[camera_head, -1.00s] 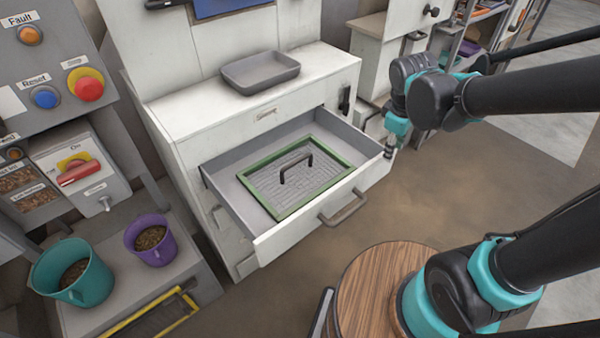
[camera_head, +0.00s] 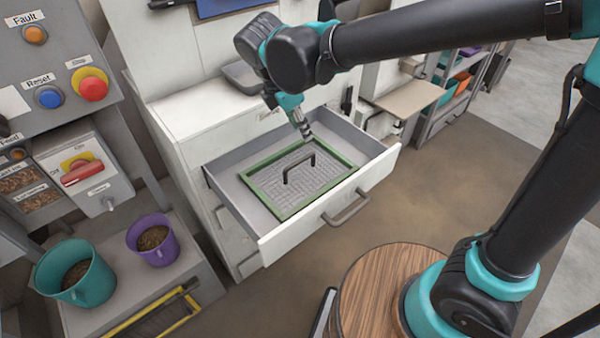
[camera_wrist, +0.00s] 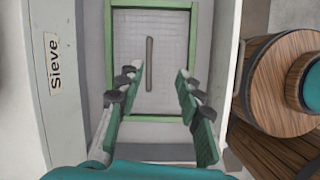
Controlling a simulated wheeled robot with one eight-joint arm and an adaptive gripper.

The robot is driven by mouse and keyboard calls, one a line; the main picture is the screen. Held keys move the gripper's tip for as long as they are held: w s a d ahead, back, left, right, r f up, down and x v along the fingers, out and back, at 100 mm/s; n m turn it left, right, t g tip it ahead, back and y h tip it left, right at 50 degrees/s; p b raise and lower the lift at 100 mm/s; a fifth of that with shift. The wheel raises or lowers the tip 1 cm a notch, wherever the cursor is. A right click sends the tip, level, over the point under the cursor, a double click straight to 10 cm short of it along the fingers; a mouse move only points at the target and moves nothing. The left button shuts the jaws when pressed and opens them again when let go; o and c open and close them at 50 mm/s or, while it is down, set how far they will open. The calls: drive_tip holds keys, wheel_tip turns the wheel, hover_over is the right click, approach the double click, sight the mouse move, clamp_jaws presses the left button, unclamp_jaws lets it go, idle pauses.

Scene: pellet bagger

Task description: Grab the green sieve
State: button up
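The green sieve (camera_head: 274,207) lies flat in the open drawer (camera_head: 239,219). It has a green rectangular frame, a grey mesh and a dark arched handle (camera_head: 299,163) standing up in the middle. In the wrist view the handle (camera_wrist: 149,64) shows as a thin bar, with the sieve's green frame (camera_wrist: 153,4) around it. My gripper (camera_head: 306,134) is above the drawer, pointing down, apart from the handle. In the wrist view my gripper (camera_wrist: 155,84) is open and empty, with the handle appearing between and beyond its fingertips.
The drawer's front handle (camera_head: 346,207) sticks out toward me. A grey tray (camera_head: 240,76) stands on the cabinet top, partly hidden by my arm. A "Sieve" label (camera_wrist: 53,64) is on the drawer cabinet. Teal (camera_head: 95,285) and purple (camera_head: 160,256) buckets stand at the left.

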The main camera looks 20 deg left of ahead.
drive_tip(key=s+a+n, duration=0.2)
drive_tip(key=s+a, duration=0.1)
approach(299, 160)
drive_tip(key=x, duration=0.5)
drive_tip(key=shift+d+f, duration=0.15)
drive_tip(key=shift+d, duration=0.3)
drive_tip(key=shift+a+x, duration=0.25)
drive_tip(key=shift+x, duration=1.15)
drive_tip(key=shift+a+x, duration=0.2)
drive_tip(key=shift+x, duration=1.15)
drive_tip(key=shift+f, duration=0.25)
clamp_jaws()
